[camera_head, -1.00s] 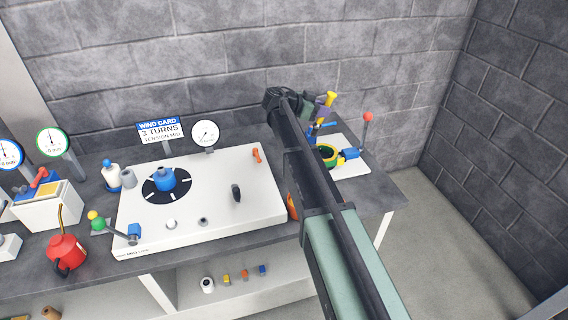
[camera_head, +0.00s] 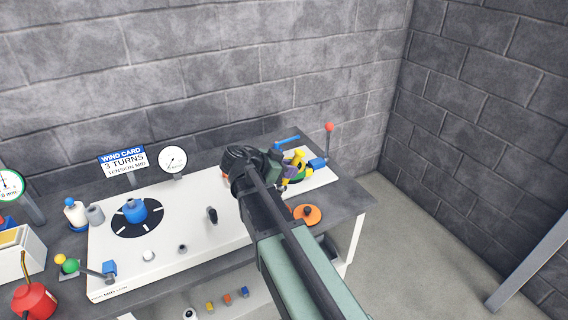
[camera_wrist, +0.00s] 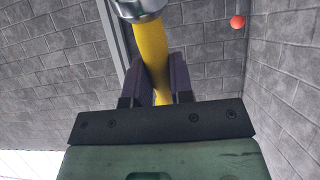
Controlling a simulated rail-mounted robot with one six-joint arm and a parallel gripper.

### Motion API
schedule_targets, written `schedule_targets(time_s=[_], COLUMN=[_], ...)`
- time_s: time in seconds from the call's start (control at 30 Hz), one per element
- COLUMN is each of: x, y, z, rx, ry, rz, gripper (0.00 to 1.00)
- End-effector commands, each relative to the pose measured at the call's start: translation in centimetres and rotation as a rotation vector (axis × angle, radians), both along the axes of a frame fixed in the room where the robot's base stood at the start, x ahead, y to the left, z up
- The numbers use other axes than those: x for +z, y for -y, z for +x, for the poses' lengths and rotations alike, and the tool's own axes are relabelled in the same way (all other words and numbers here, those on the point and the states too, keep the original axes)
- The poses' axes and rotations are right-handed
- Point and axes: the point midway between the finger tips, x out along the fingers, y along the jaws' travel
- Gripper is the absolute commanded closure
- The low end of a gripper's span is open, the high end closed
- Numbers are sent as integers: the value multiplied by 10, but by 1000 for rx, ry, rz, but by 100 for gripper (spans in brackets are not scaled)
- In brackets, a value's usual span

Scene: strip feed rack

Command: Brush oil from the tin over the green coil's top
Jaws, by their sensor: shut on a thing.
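My gripper (camera_wrist: 157,88) is shut on the yellow handle of a brush (camera_wrist: 152,52), with a silver collar at the top of the wrist view. In the head view my gripper (camera_head: 284,166) and the yellow brush (camera_head: 300,160) are at the white board on the right. The green coil (camera_head: 298,179) is there, largely hidden behind my gripper and the brush; I cannot tell whether they touch. An orange round thing with a dark knob (camera_head: 307,214) stands at the bench's front right; I cannot tell whether it is the tin. The brush's bristles are not clear.
A lever with a red ball (camera_head: 329,127) and a blue block (camera_head: 318,163) stand by the coil. The white winding plate (camera_head: 180,222), with a blue piece (camera_head: 135,210), lies to the left. A red oil can (camera_head: 34,301) is at far left. Brick walls close the back and right.

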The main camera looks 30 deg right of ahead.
Motion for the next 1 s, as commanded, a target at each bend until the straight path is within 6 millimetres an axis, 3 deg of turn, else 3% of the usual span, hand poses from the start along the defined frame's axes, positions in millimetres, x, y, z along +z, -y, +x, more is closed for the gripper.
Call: schedule_targets(time_s=[0.7,1.0], x=[-86,-96], y=[0,0], z=[1,1], rx=[0,0], ry=[0,0], rz=[-1,-1], gripper=[99,99])
